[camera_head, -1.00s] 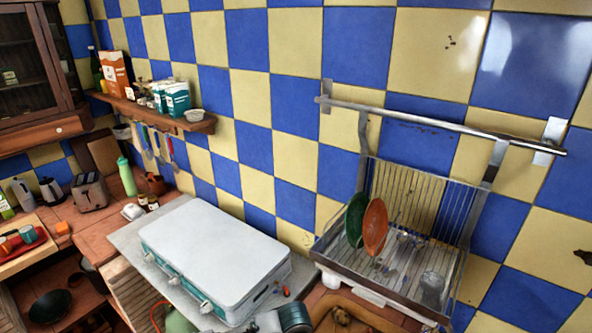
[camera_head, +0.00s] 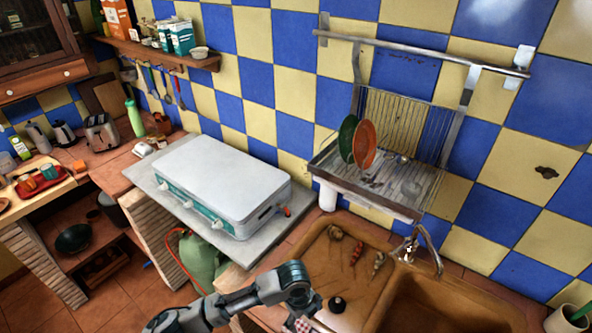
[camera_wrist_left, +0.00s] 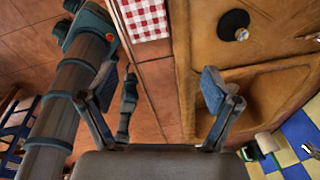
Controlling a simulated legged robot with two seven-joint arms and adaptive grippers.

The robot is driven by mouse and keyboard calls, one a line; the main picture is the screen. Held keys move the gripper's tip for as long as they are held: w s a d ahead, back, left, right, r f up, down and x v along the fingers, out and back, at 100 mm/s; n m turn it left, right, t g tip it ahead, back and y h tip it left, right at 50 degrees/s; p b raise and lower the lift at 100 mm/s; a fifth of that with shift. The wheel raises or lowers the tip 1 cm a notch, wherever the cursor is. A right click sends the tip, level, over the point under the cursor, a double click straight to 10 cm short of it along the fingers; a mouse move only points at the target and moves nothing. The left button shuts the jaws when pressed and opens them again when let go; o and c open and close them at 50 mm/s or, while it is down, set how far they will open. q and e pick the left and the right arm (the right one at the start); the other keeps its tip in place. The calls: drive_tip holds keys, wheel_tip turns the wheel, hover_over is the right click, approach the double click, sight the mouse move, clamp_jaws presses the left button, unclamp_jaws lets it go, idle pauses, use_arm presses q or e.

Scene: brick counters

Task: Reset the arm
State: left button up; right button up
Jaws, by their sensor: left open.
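My left gripper (camera_head: 308,312) is at the bottom of the head view, at the end of my arm, by the front edge of the sink counter. My right gripper does not show in either view.
A brown sink (camera_head: 430,305) with a tap (camera_head: 425,245) lies right of my gripper. A red-checked cloth (camera_wrist_left: 145,18) and a black stopper (camera_wrist_left: 233,22) are close by. A white stove (camera_head: 222,180), a dish rack (camera_head: 385,180) and a green gas bottle (camera_head: 202,260) stand behind.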

use_arm(q)
drive_tip(key=s+d+f+n+h, duration=0.2)
drive_tip(key=s+f+n+h, duration=0.1)
drive_tip(key=s+n, duration=0.2)
drive_tip(key=s+a+f+n+t+y, duration=0.1)
drive_tip(key=s+a+f+n+y, duration=0.15)
drive_tip(key=s+a+n, duration=0.4)
drive_tip(key=s+a+f+n+t+y, duration=0.1)
drive_tip(key=s+a+f+n, duration=0.25)
drive_tip(key=a+n, duration=0.6)
drive_tip(key=s+a+f+n+t+y, duration=0.1)
drive_tip(key=s+a+f+n, duration=0.35)
drive_tip(key=a, duration=0.55)
drive_tip(key=s+f+g, duration=0.1)
drive_tip(key=s+f, duration=0.2)
drive_tip(key=f, duration=2.4)
drive_tip(key=s+a+f+g, duration=0.1)
drive_tip(key=s+a+f, duration=0.2)
drive_tip(key=s+f, duration=1)
drive_tip(key=s, duration=0.3)
drive_tip(key=shift+f, duration=0.25)
